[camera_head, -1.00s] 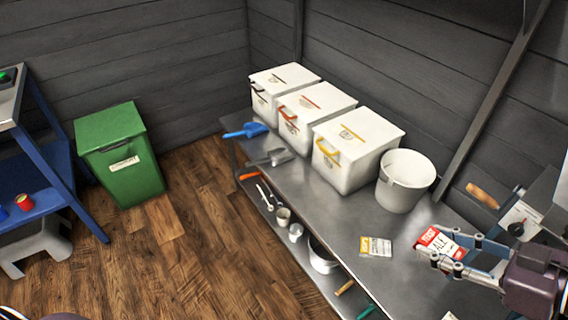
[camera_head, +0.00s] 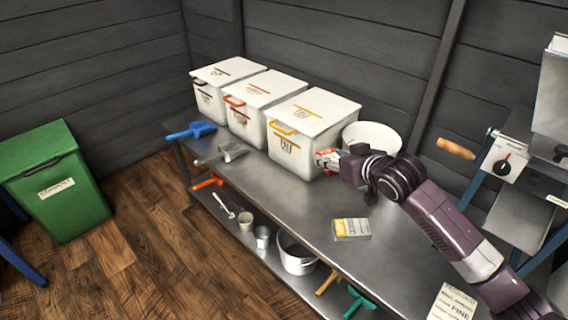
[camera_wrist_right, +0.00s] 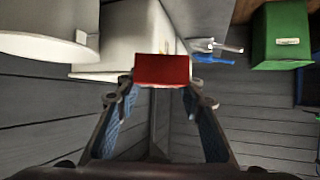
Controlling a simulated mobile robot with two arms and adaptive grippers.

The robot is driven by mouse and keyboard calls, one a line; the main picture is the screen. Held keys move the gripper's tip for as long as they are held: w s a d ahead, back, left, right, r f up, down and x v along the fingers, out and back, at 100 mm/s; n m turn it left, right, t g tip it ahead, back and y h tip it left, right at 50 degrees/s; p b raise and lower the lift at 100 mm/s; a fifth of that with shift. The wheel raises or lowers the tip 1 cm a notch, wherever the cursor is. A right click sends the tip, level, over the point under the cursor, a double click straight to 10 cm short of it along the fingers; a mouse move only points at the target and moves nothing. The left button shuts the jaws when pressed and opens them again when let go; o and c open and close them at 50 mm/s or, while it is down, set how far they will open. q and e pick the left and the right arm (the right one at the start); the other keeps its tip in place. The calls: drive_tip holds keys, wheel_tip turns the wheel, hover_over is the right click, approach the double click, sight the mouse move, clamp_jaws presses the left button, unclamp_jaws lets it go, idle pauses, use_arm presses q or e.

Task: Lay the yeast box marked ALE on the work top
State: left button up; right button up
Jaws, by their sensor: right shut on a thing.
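The red and white yeast box (camera_head: 328,158) is in my right gripper (camera_head: 342,163), in front of the white bucket and beside the nearest white bin. Its ALE label, readable a second ago, is mostly hidden now. In the right wrist view the box's red face (camera_wrist_right: 162,69) shows between the fingertips (camera_wrist_right: 160,88), which are shut on it. The steel work top (camera_head: 300,200) lies below; I cannot tell whether the box touches it. My left gripper is not in view.
Three white lidded bins (camera_head: 307,110) stand along the back of the work top, with a white bucket (camera_head: 373,137) to their right. A yellow and white packet (camera_head: 351,229) lies near the front. Blue (camera_head: 192,131) and grey scoops lie at the left. A mill (camera_head: 510,160) stands at right.

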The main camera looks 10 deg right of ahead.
drive_tip(key=shift+w+a+f, duration=0.1)
drive_tip(key=shift+w+f, duration=0.1)
drive_tip(key=b, duration=0.2)
hover_over(322, 212)
wheel_tip(322, 212, down, 7)
wheel_tip(322, 212, down, 8)
drive_tip(key=shift+s+b, duration=0.1)
drive_tip(key=shift+b, duration=0.7)
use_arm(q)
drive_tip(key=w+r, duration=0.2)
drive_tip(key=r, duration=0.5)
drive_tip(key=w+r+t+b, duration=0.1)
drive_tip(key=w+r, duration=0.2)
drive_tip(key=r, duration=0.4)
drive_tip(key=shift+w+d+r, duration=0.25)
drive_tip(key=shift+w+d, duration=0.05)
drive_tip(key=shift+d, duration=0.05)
use_arm(e)
drive_tip(key=shift+f, duration=2.3)
drive_tip(key=shift+f, duration=0.15)
drive_tip(key=o, duration=1)
drive_tip(key=shift+o, duration=0.2)
